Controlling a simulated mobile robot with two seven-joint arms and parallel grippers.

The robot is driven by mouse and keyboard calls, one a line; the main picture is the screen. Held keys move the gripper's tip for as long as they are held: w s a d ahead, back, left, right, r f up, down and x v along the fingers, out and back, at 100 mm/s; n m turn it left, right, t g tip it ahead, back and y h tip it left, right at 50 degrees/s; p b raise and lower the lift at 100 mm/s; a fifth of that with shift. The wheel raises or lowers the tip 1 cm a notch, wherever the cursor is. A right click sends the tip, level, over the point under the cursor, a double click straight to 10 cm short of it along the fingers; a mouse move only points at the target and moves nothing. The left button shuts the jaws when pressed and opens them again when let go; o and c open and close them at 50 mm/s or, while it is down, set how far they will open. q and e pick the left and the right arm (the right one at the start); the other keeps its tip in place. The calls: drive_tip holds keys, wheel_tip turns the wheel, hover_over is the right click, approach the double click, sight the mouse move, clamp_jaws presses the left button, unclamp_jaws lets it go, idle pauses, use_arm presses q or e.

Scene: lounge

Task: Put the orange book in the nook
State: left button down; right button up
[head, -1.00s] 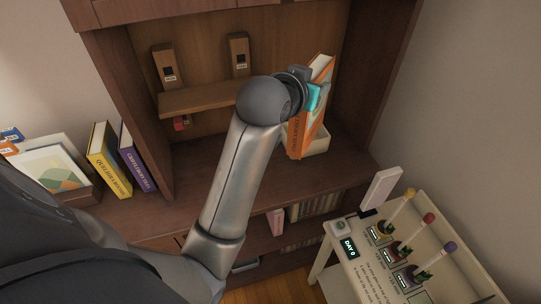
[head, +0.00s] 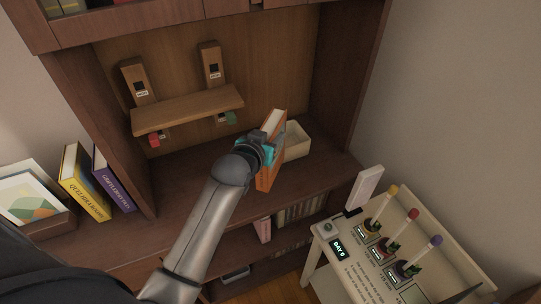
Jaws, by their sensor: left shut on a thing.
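The orange book (head: 264,181) is upright in front of the recessed bay of the dark wood cabinet. My left gripper (head: 267,151), with teal finger pads, is shut on the book near its upper part. My gripper and wrist hide part of the book's left side. I cannot tell whether its lower edge touches the cabinet's deck. The open bay, which looks like the nook (head: 185,180), has bare deck to the left of the book. My right gripper is out of view.
A cream open box (head: 297,141) stands right of the book. A small wooden shelf (head: 187,110) with two upright posts is on the bay's back wall. Yellow (head: 84,183) and purple (head: 113,180) books stand left of the bay's side panel. A cream table (head: 345,270) is front right.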

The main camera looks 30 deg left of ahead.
use_arm(q)
drive_tip(key=shift+w+f+b, duration=0.1)
drive_tip(key=shift+f+b, duration=0.55)
drive_tip(key=shift+f, duration=2.2)
drive_tip(key=shift+f, duration=0.15)
drive_tip(key=shift+c, duration=2)
unclamp_jaws()
drive_tip(key=p+v, duration=0.2)
drive_tip(key=v, duration=1)
